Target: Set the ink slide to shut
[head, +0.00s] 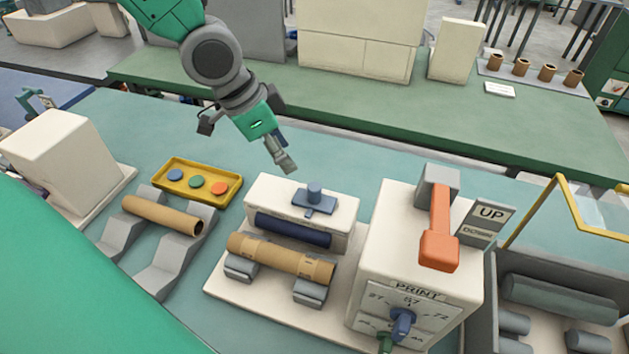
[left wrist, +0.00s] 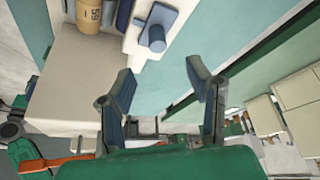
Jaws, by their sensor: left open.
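The ink slide is a small blue plate with a round knob (head: 314,193) on top of a white block (head: 262,193), above a dark blue roller (head: 292,229). A short tab on the slide points toward the front. The slide also shows in the left wrist view (left wrist: 153,38), ahead of the fingers and apart from them. My left gripper (head: 284,160) is open and empty, above and behind the slide, slightly to its left. Its two spread fingers show in the left wrist view (left wrist: 162,80). I see no open or shut mark on the slide. My right gripper is not visible.
A brown tube (head: 280,258) lies in front of the roller. A yellow tray (head: 196,182) with coloured discs lies left. Clear teal tabletop lies behind the block.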

